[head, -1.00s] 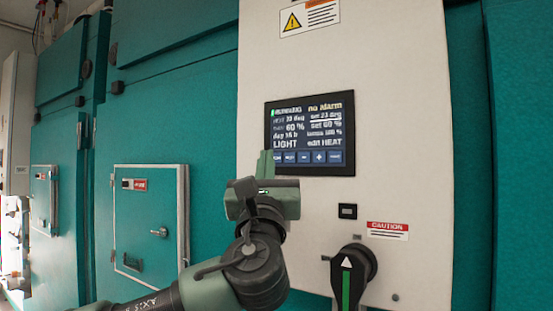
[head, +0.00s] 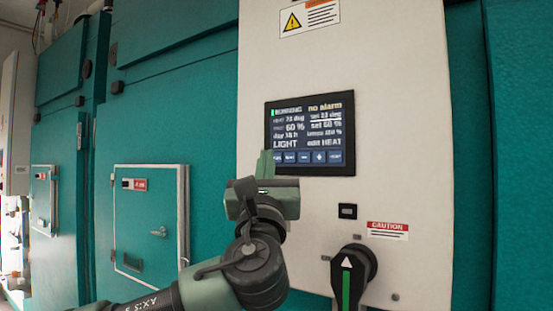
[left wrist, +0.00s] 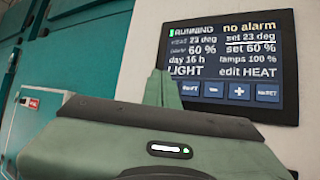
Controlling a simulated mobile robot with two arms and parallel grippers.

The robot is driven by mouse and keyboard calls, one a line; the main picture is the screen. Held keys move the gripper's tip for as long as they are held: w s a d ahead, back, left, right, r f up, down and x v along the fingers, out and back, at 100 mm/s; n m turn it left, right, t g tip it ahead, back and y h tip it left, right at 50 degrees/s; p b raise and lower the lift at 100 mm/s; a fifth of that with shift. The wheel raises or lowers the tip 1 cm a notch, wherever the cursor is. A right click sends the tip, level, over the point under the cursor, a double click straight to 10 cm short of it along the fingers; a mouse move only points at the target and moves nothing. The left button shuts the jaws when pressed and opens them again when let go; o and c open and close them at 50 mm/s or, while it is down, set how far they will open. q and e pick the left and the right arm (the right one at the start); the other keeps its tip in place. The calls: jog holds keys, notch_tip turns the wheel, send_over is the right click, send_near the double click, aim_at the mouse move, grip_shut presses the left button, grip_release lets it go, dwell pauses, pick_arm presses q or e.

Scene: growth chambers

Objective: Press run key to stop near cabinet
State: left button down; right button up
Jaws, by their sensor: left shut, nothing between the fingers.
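The cabinet's control screen (head: 335,165) is dark and lit, set in a pale panel. In the left wrist view the screen (left wrist: 290,60) reads RUNNING beside a green mark, no alarm, LIGHT and edit HEAT. A row of blue keys (left wrist: 239,91) runs along its bottom. My left gripper (head: 265,163) is shut and empty, with its green fingers upright at the screen's lower left corner. In the left wrist view the fingers (left wrist: 158,88) cover the left end of the key row, so the leftmost key is hidden there. I cannot tell whether they touch it. My right gripper is out of view.
A black rotary switch (head: 352,268) with a green stripe sits below the screen, near a red caution label (head: 387,231) and a small black display (head: 347,211). Teal cabinet doors with a framed hatch (head: 150,210) stand at left. A yellow warning sign (head: 310,18) is above.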

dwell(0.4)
pick_arm(q)
jog(key=shift+w+d, duration=0.3)
jog(key=shift+w, duration=0.05)
jog(key=shift+w+d, duration=0.15)
jog(key=shift+w, duration=0.1)
dwell(0.6)
dwell(0.3)
jog(key=shift+s+a+b, duration=0.45)
jog(key=shift+s+b, duration=0.05)
jog(key=shift+s, duration=0.1)
jog(key=shift+s, duration=0.1)
